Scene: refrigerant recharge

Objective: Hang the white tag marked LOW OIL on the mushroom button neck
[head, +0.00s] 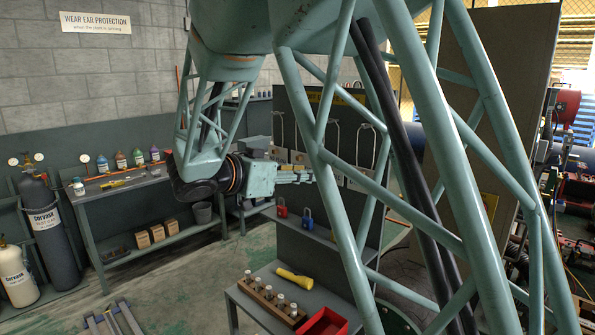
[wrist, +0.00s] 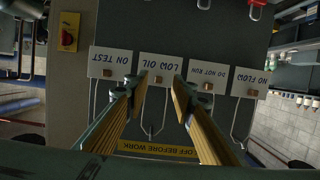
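The white LOW OIL tag (wrist: 160,62) is on the dark board, upside down in the wrist view, with its wire loop running down the picture from it. A small brass-coloured piece shows at its edge. My gripper (wrist: 161,84) is open, its two fingers on either side of the tag's lower part with a gap between them. I cannot tell whether they touch it. A red knob on a yellow plate (wrist: 69,31) is at the upper left; I cannot tell if it is the mushroom button. In the head view my gripper (head: 308,175) is at the board, partly hidden behind my arm.
Tags ON TEST (wrist: 112,64), DO NOT RUN (wrist: 208,76) and NO FLOW (wrist: 251,82) flank the LOW OIL tag closely. Below the board in the head view, a shelf holds a red padlock (head: 282,210) and a blue padlock (head: 308,220). A yellow torch (head: 294,278) lies lower down.

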